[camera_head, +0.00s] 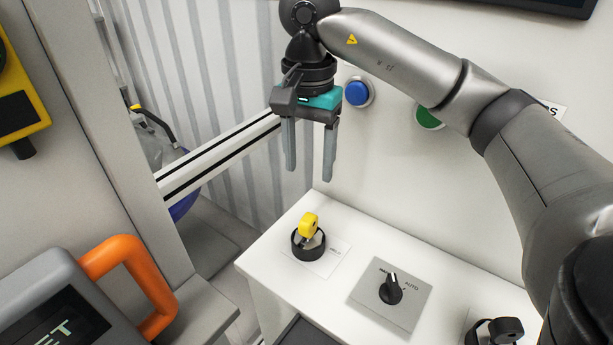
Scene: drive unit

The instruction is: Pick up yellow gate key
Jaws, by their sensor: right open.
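The yellow gate key (309,223) stands in a round black holder (309,247) near the left corner of the white ledge (345,295). Its yellow head points up and its lower part is inside the holder. My right gripper (309,172) hangs above the key with its two grey fingers pointing down. The fingers are apart and nothing is between them. The fingertips are above the key and do not touch it. My left gripper is not in view.
A mode selector with a black knob (391,290) sits on the ledge right of the key. Another black piece (494,331) is at the lower right. A blue button (357,93) is on the wall behind. An orange handle (128,275) stands at the lower left.

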